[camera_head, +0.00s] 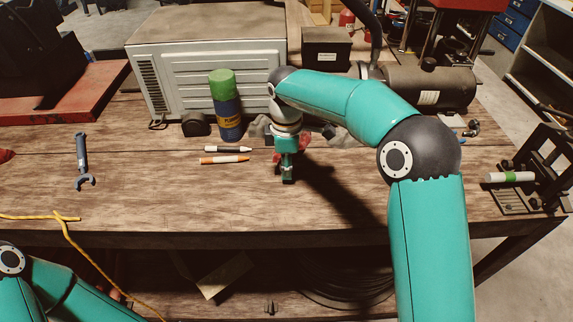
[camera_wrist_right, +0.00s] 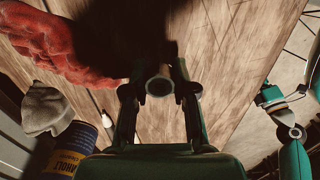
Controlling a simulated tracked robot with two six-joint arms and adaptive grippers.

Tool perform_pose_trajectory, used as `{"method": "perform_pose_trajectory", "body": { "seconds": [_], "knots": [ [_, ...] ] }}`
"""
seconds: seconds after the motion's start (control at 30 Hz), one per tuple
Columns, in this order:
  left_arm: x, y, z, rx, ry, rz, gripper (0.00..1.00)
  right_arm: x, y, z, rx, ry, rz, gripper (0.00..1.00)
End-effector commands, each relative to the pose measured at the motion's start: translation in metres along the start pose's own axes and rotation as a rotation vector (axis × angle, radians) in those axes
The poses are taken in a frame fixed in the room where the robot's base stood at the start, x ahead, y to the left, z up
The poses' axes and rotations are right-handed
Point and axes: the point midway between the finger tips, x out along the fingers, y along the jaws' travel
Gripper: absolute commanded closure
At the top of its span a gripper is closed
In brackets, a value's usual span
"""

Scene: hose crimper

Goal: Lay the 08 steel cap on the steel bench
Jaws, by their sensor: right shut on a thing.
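My right gripper (camera_head: 288,178) points down over the wooden bench top (camera_head: 340,215). In the right wrist view its two fingers (camera_wrist_right: 160,95) are shut on a small round grey cap (camera_wrist_right: 159,84) with a dark opening. In the head view the cap is too small or hidden to make out. I cannot read an 08 on it. No bench with a plain steel top shows; the bench top here is wood.
Behind the gripper stand a green-capped blue can (camera_head: 226,105) and a grey machine housing (camera_head: 215,65). Two markers (camera_head: 225,159) lie left of the gripper. A wrench (camera_head: 82,160) lies further left. The bench front is mostly clear.

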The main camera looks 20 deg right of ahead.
Motion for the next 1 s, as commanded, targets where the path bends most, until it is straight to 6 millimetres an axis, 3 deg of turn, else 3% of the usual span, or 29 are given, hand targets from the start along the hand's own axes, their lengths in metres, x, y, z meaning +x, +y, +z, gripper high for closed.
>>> {"method": "perform_pose_trajectory", "body": {
  "seconds": [1.0],
  "knots": [
    [0.007, -0.003, 0.0, 0.0, 0.0, 0.0, 0.6, 0.013, 0.0, 0.0, 0.0, 0.0, 0.0, 1.0]
  ]
}}
